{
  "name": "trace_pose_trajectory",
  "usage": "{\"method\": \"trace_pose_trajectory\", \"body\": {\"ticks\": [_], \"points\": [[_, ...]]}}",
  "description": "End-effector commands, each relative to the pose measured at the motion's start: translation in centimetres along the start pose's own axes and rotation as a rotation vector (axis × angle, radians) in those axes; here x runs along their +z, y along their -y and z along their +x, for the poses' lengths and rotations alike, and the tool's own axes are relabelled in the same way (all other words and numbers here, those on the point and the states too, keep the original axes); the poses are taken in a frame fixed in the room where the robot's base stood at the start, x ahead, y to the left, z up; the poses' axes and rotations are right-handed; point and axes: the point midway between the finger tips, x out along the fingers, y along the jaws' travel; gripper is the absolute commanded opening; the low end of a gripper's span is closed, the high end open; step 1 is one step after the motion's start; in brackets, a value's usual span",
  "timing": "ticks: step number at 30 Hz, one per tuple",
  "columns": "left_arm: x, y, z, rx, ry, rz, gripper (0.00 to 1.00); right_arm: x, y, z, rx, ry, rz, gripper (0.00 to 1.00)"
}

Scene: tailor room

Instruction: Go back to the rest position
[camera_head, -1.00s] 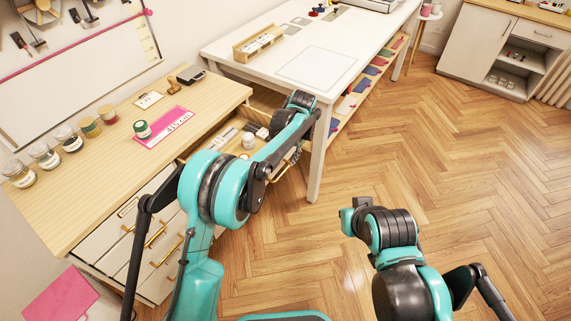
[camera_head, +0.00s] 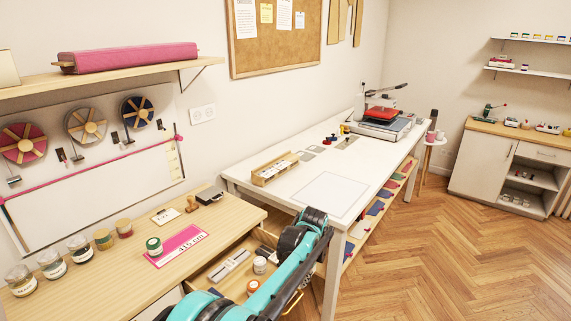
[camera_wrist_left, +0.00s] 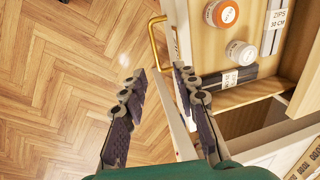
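My left arm (camera_head: 268,291) reaches over the open drawer, its wrist beside the white table's near leg in the head view. The left gripper itself is hidden behind the arm there. In the left wrist view my left gripper (camera_wrist_left: 159,72) has its two fingers spread with nothing held between them. It hangs beside the open drawer (camera_wrist_left: 265,88), near a gold handle (camera_wrist_left: 154,42). The drawer holds an orange-lidded jar (camera_wrist_left: 222,13), a white-lidded jar (camera_wrist_left: 240,52) and zip packets (camera_wrist_left: 273,28). My right arm and gripper are out of view.
The wooden counter (camera_head: 120,270) bears several jars, a pink card (camera_head: 178,244) and a stamp (camera_head: 192,204). A white table (camera_head: 285,195) stands beyond it with a wooden box (camera_head: 275,169) and a heat press (camera_head: 383,118). The floor (camera_head: 450,260) at right is clear.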

Motion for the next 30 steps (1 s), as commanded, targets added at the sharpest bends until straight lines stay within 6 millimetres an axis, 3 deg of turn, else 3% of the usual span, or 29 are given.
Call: {"method": "trace_pose_trajectory", "body": {"ticks": [6,15,19,24,30], "points": [[7.2,3.9,-6.0,0.004,-0.096,-0.133,0.3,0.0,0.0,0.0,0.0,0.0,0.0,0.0],[19.3,5.9,-10.9,-0.002,-0.249,-0.336,0.3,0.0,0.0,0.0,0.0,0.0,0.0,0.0],[24.6,5.5,-11.4,-0.009,-0.317,-0.424,0.3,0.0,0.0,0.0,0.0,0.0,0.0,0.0],[30.9,4.2,-10.5,-0.021,-0.404,-0.538,0.3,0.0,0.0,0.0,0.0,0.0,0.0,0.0],[35.5,2.6,-8.6,-0.034,-0.479,-0.636,0.3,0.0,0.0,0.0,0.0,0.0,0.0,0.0]]}}
